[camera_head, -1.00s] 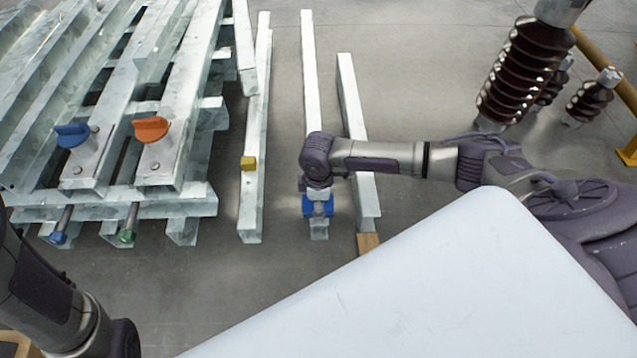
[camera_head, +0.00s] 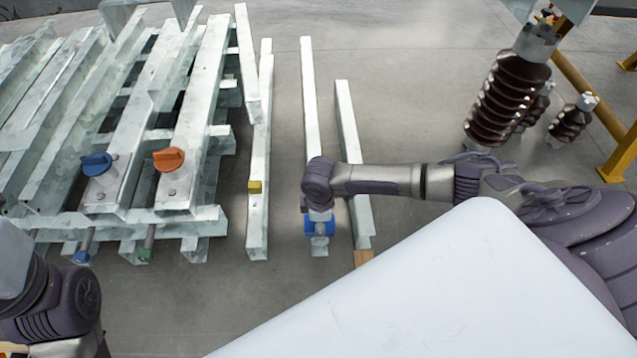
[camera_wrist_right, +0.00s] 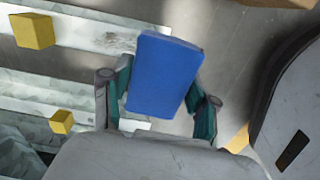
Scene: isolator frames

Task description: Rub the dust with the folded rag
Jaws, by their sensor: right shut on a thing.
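The folded rag is a blue rectangular pad (camera_wrist_right: 164,75) held between the teal-lined fingers of my right gripper (camera_wrist_right: 160,104) in the right wrist view. In the head view, the right gripper (camera_head: 319,218) points down over the near end of a pale metal beam (camera_head: 311,120), and the blue rag (camera_head: 320,227) shows there. I cannot tell whether the rag touches the beam.
Another beam lies on each side: one carries a yellow block (camera_head: 254,187), the other (camera_head: 353,170) has a wooden block (camera_head: 363,257) at its near end. A metal rack (camera_head: 205,110) with blue (camera_head: 97,163) and orange (camera_head: 168,159) knobs stands left. Brown insulators (camera_head: 508,98) stand back right.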

